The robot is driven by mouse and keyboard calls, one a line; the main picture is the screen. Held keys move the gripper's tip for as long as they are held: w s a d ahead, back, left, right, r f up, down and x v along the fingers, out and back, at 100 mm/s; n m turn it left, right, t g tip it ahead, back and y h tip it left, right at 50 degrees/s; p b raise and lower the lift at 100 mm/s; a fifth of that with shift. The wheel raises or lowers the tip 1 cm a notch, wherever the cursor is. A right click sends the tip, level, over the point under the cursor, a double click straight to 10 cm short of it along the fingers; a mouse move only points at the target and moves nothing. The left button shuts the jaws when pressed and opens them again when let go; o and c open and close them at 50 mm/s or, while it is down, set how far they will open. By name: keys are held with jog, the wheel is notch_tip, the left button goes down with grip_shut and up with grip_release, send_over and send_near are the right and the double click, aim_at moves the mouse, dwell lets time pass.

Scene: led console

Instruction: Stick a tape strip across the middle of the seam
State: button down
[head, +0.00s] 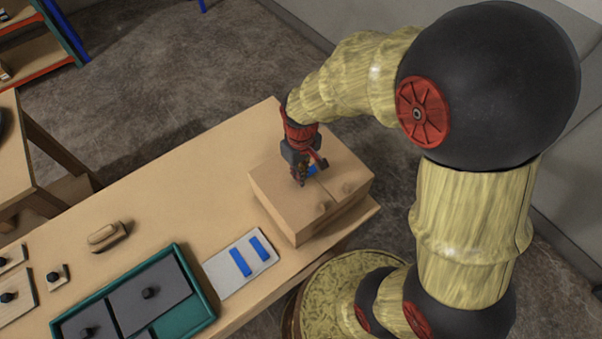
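A wooden box (290,217) stands at the right end of the table, and a dark seam line (324,189) shows on its top. My gripper (301,181) points down over the top of the box, just left of the seam's visible part. A small blue tape strip (312,170) shows right behind the fingers, at the far part of the seam. I cannot tell whether it is stuck to the box or held. The fingers are small and dark, and their opening cannot be made out. Two more blue strips (240,262) (260,248) lie on a pale card (220,267).
A green tray (203,296) with grey knobbed panels lies front left of the card. A wooden block with a handle (107,236) and several knobbed plates (57,277) lie further left. The table middle (190,205) is clear.

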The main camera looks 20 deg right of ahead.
jog(key=shift+f+b, duration=0.3)
jog(key=shift+f, duration=0.2)
dwell(0.4)
jog(key=c, duration=2.1)
grip_release()
jog(key=shift+o, duration=0.7)
jog(key=shift+r, duration=0.15)
notch_tip(320, 180, up, 12)
jog(key=shift+f, duration=0.2)
jog(key=s+d+r+m+t, duration=0.2)
jog(key=s+r, duration=0.3)
jog(key=s, duration=0.1)
jog(key=s+d+r+m+t+b, duration=0.1)
jog(key=s+r+t, duration=0.2)
jog(key=s+r, duration=0.2)
jog(key=shift+s+d+r+m+t+b, duration=0.3)
jog(key=shift+s+d+m, duration=0.05)
jog(key=shift+m, duration=0.05)
